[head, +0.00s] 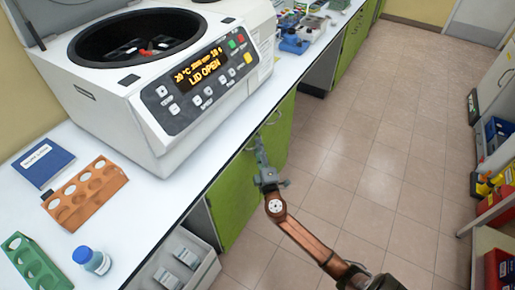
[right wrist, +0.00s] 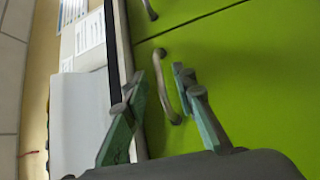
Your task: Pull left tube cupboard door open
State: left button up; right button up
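The green cupboard doors are under the white bench, below the centrifuge. In the head view, one green door (head: 232,200) is on the near side and another (head: 279,130) is beyond it. My right gripper (head: 259,150) is at the upper part of these doors, close to a curved metal handle. In the right wrist view, the gripper (right wrist: 158,100) is open, with one finger on each side of a grey handle (right wrist: 171,88). The fingers do not visibly clamp it. A second handle (right wrist: 150,9) is at the top of that view. Both doors look shut. My left gripper is out of view.
The bench edge (head: 213,161) runs just above the doors. A white centrifuge (head: 135,80) with its lid open, an orange rack (head: 84,194) and a green rack (head: 35,262) stand on the bench. Tiled floor (head: 330,150) is clear to the right; shelves (head: 492,145) stand far right.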

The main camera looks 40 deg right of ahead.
jog(key=shift+w+d, duration=0.1)
jog(key=shift+w, duration=0.05)
jog(key=shift+c, duration=0.2)
grip_shut()
dwell(0.5)
